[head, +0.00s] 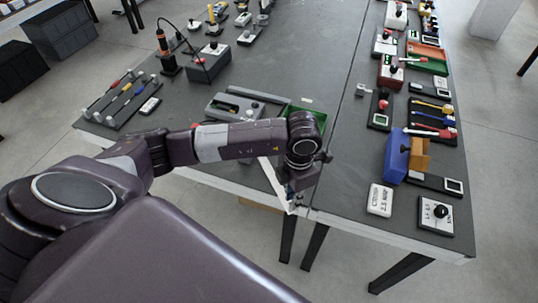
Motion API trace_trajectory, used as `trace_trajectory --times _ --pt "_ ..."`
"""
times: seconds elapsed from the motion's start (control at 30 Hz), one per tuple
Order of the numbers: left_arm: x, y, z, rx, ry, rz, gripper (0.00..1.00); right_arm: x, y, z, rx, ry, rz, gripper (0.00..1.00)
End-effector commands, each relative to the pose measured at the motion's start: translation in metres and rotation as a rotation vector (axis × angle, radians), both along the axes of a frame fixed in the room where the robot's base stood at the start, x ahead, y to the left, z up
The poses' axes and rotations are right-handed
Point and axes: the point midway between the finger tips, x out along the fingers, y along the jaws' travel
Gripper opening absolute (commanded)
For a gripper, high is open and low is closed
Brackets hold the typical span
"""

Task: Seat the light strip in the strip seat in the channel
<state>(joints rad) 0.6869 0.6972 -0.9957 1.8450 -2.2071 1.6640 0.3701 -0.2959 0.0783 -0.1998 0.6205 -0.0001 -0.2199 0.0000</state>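My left arm reaches in from the left, and its gripper (294,198) points down at the front edge of the table, near the seam between the two tabletops. A thin white strip (272,178), which looks like the light strip, slants from under the forearm to the fingertips. The gripper appears shut on its lower end; the fingers are small and partly hidden. A grey housing (222,101) with a dark slot stands just behind the forearm. I cannot tell whether this slot is the channel, and no strip seat can be made out. My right gripper is not in view.
A green tray (320,117) lies behind the gripper's wrist. A blue holder (396,157), a white box (380,199) and a knob box (436,215) stand on the right. Tools (128,97) lie at left. The right tabletop's left half is mostly clear.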

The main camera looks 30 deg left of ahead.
Motion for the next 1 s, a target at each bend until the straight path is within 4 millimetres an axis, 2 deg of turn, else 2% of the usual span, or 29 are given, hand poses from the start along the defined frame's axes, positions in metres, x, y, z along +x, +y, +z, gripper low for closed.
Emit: trace_trajectory --times 0.07,0.2,0.3,0.5,0.63,1.0 --pt "-0.003 0.0 -0.01 0.0 0.006 0.002 0.14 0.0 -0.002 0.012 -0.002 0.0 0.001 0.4" --pt "-0.002 0.0 -0.029 -0.002 0.003 0.001 0.14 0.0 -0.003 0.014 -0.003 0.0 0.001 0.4" --pt "-0.001 0.0 -0.034 -0.003 0.002 0.0 0.14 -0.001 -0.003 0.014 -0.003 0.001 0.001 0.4" --pt "-0.001 0.0 -0.035 -0.002 0.001 0.0 0.13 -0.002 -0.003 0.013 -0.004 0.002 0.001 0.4" --pt "-0.001 0.0 -0.035 -0.002 0.0 0.0 0.0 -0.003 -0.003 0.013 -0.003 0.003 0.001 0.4" --pt "-0.001 0.0 -0.034 -0.002 0.0 0.001 0.0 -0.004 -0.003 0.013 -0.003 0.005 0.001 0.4"
